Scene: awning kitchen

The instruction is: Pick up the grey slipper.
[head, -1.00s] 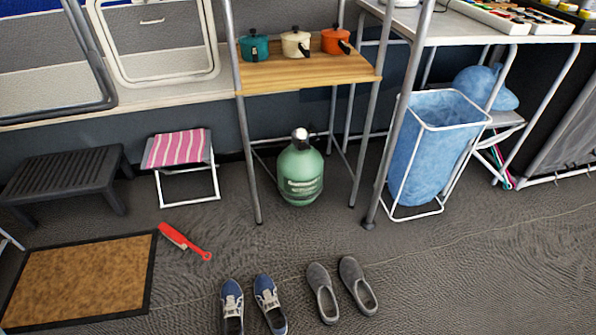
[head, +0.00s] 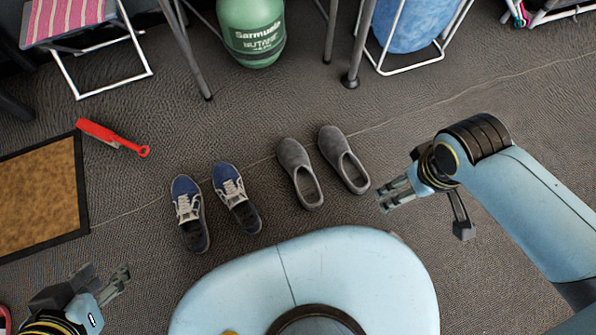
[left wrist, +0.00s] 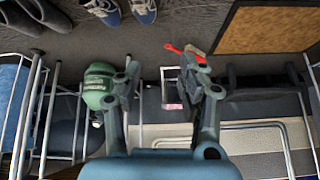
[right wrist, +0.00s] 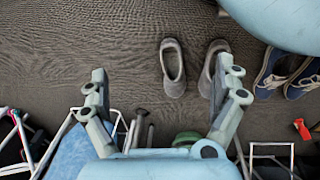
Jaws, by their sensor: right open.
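A pair of grey slippers lies side by side on the dark floor: the left grey slipper (head: 293,163) and the right grey slipper (head: 338,155). In the right wrist view both show ahead of the fingers, one grey slipper (right wrist: 173,82) centred and the other (right wrist: 204,84) partly behind a finger. My right gripper (head: 425,208) is open and empty, to the right of the slippers and apart from them; its spread fingers (right wrist: 165,85) show in its wrist view. My left gripper (head: 105,282) is at the lower left, far from the slippers; its fingers (left wrist: 160,80) are apart and empty.
Blue shoes (head: 188,208) stand left of the slippers. A red tool (head: 112,137) lies by a brown mat (head: 35,195). A striped stool (head: 72,18), green gas bottle (head: 252,32) and blue bin (head: 412,30) stand at the back. Floor around the slippers is clear.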

